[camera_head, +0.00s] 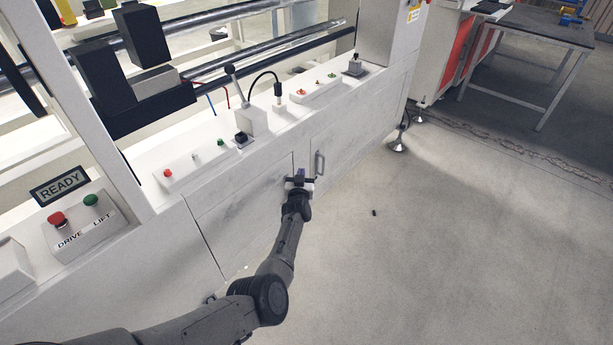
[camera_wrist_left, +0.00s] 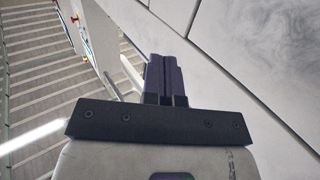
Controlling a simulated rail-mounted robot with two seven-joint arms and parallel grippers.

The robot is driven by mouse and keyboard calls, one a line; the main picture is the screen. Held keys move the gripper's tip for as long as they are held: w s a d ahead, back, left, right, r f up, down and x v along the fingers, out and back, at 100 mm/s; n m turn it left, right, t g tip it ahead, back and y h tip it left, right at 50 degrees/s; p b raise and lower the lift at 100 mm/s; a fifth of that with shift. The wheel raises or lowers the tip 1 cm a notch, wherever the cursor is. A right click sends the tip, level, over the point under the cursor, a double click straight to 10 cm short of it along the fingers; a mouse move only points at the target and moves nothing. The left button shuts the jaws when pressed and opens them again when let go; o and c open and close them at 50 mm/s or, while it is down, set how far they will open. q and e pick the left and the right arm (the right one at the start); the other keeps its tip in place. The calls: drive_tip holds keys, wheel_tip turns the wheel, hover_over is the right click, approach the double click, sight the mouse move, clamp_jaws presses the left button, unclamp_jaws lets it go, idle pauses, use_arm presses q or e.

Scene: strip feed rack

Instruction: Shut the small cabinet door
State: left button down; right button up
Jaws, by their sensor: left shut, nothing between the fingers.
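The small cabinet door (camera_head: 345,150) is in the white machine front in the head view, with an upright metal bar handle (camera_head: 320,162) near its left side. It looks close to flush with the front; I cannot tell if a small gap is left. My left gripper (camera_head: 301,173) is just left of the handle, close to the front, with its fingers shut and empty. I cannot tell if it touches the panel. In the left wrist view the dark purple fingers (camera_wrist_left: 166,78) lie together beside pale panels (camera_wrist_left: 265,50) split by dark seams. My right gripper is in neither view.
Above the door is a ledge with a lever (camera_head: 232,80) and button boxes (camera_head: 315,88). A READY sign (camera_head: 60,186) and a DRIVE/LIFT box (camera_head: 85,222) are at left. The floor to the right is mostly clear, with a small dark object (camera_head: 374,213) on it.

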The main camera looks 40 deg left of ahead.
use_arm(q)
drive_tip(key=d+p, duration=0.5)
drive_tip(key=d, duration=0.9)
